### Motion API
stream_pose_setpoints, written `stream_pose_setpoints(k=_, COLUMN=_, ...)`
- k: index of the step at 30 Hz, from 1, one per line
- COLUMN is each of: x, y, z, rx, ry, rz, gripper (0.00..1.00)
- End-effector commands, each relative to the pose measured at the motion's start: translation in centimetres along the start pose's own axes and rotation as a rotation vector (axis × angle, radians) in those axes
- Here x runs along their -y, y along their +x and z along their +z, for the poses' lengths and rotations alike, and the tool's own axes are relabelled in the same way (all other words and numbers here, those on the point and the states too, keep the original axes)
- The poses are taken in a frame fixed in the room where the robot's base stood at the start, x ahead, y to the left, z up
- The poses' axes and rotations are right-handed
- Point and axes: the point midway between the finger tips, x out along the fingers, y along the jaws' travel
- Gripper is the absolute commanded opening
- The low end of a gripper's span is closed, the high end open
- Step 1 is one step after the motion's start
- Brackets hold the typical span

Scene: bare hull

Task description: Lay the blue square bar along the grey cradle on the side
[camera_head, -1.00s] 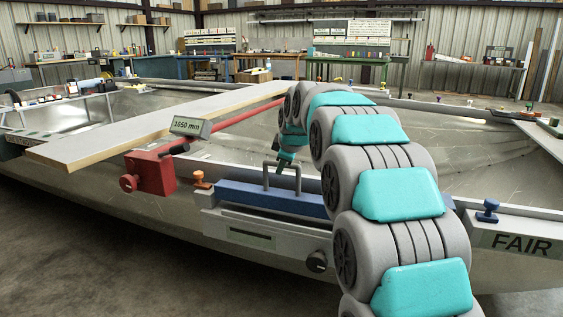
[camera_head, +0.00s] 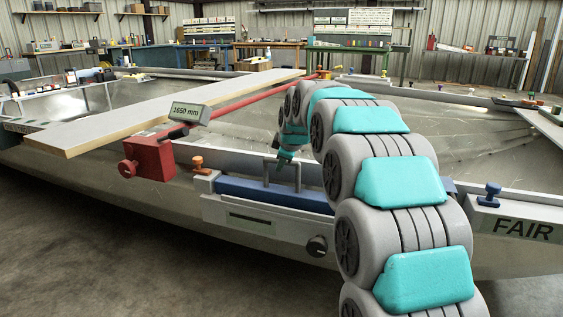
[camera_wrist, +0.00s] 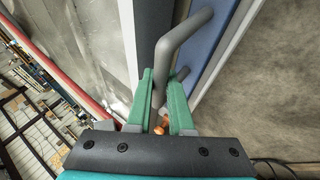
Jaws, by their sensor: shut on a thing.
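The blue square bar (camera_head: 240,190) lies level along the top of the grey cradle (camera_head: 215,208) on the hull's side. I cannot tell whether it rests fully on the cradle. A grey loop handle (camera_head: 266,170) stands up from the bar. My gripper (camera_head: 287,158) is shut on this handle from above. In the wrist view, the fingers of my gripper (camera_wrist: 162,105) close around the grey handle (camera_wrist: 182,40), with the blue bar (camera_wrist: 205,35) beyond it. My arm hides the right part of the bar and cradle in the head view.
An orange knob (camera_head: 197,162) stands left of the bar and a blue knob (camera_head: 491,192) stands right, near the FAIR label (camera_head: 522,229). A red block (camera_head: 150,158) with a red rod and a 1650 mm sign (camera_head: 189,112) is at left. A plank (camera_head: 150,118) crosses the hull.

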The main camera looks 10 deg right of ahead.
Motion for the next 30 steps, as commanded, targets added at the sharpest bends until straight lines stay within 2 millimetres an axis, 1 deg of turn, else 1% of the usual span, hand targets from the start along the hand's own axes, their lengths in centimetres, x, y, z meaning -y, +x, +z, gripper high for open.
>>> stream_pose_setpoints(k=1, x=-0.1, y=-0.1, z=-0.1, rx=-0.001, ry=-0.001, rz=0.002, gripper=0.22)
stream_pose_setpoints(k=9, x=0.0, y=0.0, z=0.0, rx=0.0, ry=-0.001, rz=0.001, gripper=0.52)
stream_pose_setpoints(k=10, x=0.0, y=0.0, z=0.0, rx=0.0, ry=-0.001, rz=0.001, gripper=0.55)
stream_pose_setpoints(k=17, x=0.1, y=0.1, z=0.0, rx=0.001, ry=-0.001, rz=-0.001, gripper=0.55)
stream_pose_setpoints(k=20, x=0.0, y=-0.2, z=0.0, rx=0.0, ry=-0.001, rz=0.0, gripper=0.55)
stream_pose_setpoints(k=23, x=0.0, y=-0.9, z=0.0, rx=0.0, ry=0.0, rz=0.001, gripper=0.55)
stream_pose_setpoints(k=26, x=-0.1, y=-2.2, z=0.0, rx=0.0, ry=0.0, rz=0.002, gripper=0.55)
stream_pose_setpoints(k=30, x=-0.1, y=-4.6, z=-0.1, rx=-0.001, ry=0.0, rz=0.004, gripper=0.55)
